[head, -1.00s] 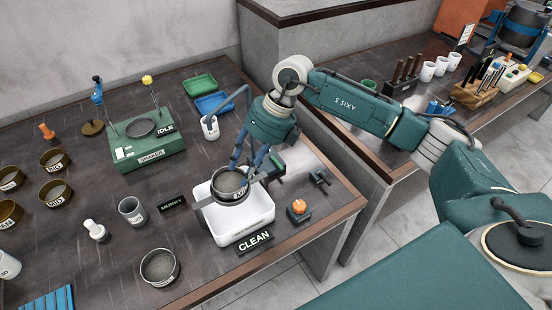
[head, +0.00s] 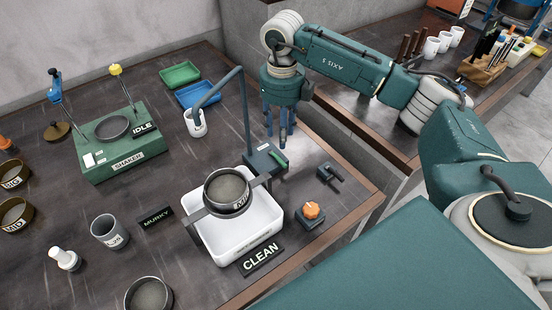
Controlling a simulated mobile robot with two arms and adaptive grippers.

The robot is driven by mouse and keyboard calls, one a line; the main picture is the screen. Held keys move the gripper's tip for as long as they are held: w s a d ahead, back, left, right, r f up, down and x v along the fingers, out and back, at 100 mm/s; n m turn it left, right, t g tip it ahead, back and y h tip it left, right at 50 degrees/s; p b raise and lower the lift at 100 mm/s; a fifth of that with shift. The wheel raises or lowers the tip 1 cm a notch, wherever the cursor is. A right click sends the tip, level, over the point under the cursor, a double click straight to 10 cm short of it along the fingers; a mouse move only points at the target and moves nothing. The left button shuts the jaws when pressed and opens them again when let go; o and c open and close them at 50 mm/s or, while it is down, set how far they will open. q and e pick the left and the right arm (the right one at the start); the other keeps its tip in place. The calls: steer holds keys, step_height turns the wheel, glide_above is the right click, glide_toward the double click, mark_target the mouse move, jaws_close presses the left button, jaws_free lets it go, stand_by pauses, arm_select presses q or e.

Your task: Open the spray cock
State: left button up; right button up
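The bent grey spray pipe (head: 247,112) rises from a dark green block (head: 262,161). A sieve (head: 228,190) rests on a grey bar across the white tub (head: 270,236), in front of the pipe's block. My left gripper is not in view.
An orange knob (head: 311,210) on a dark box and a small black fixture (head: 329,173) stand right of the tub. The green shaker (head: 125,158) is at left. The table's right edge is close.

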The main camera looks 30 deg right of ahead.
mark_target(280, 162)
step_height(280, 162, down, 10)
steer(key=p, duration=0.3)
steer(key=shift+w, duration=0.15)
steer(key=shift+f, duration=0.55)
jaws_close()
